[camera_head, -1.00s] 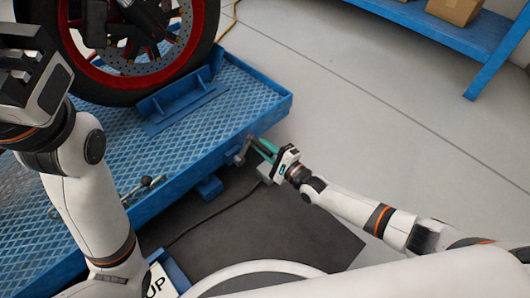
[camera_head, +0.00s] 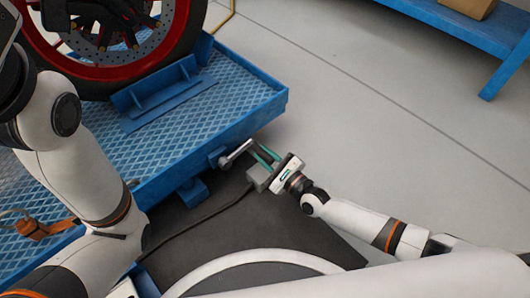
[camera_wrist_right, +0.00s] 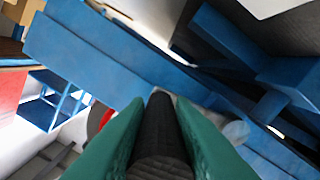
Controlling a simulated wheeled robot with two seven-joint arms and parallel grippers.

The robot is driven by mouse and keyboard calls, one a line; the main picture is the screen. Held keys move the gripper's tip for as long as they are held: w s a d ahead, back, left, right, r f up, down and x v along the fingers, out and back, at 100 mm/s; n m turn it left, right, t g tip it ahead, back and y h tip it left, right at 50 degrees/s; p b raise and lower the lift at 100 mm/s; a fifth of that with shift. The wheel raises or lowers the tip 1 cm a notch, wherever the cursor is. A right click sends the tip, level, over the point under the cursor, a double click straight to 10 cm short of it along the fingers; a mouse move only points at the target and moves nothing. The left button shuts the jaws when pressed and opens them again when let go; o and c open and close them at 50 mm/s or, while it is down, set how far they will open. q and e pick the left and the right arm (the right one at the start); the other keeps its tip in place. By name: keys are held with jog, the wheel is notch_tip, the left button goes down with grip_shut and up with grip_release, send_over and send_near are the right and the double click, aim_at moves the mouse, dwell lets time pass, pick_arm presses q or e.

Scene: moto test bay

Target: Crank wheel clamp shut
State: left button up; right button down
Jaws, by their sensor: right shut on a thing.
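The crank (camera_head: 236,152) is a grey arm at the front edge of the blue lift platform (camera_head: 245,110). My right gripper (camera_head: 264,153) has teal fingers and is shut on the crank's handle. In the right wrist view the black handle grip (camera_wrist_right: 160,145) lies between the teal fingers. The blue wheel clamp (camera_head: 155,92) stands on the platform beside the motorcycle's front wheel (camera_head: 182,45), which has a red rim. Whether the clamp touches the tyre cannot be told. My left arm crosses the left side, and its gripper fingers are outside the head view.
A small grey box (camera_head: 258,178) sits below my right gripper, with a dark cable running left over the dark mat (camera_head: 215,225). An orange strap (camera_head: 45,228) lies at the platform's left. A blue bench (camera_head: 460,30) stands at the back right. The grey floor between is clear.

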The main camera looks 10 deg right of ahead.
jog(key=shift+s+f+b, duration=0.1)
jog(key=shift+f+b, duration=0.3)
jog(key=shift+f, duration=0.45)
jog(key=c, duration=1.3)
grip_release()
jog(key=shift+a, duration=0.1)
jog(key=shift+o, duration=0.2)
jog(key=shift+r, duration=0.2)
jog(key=shift+s+d+p, duration=0.3)
jog(key=shift+s, duration=0.05)
jog(key=p+v, duration=0.5)
jog(key=v, duration=0.6)
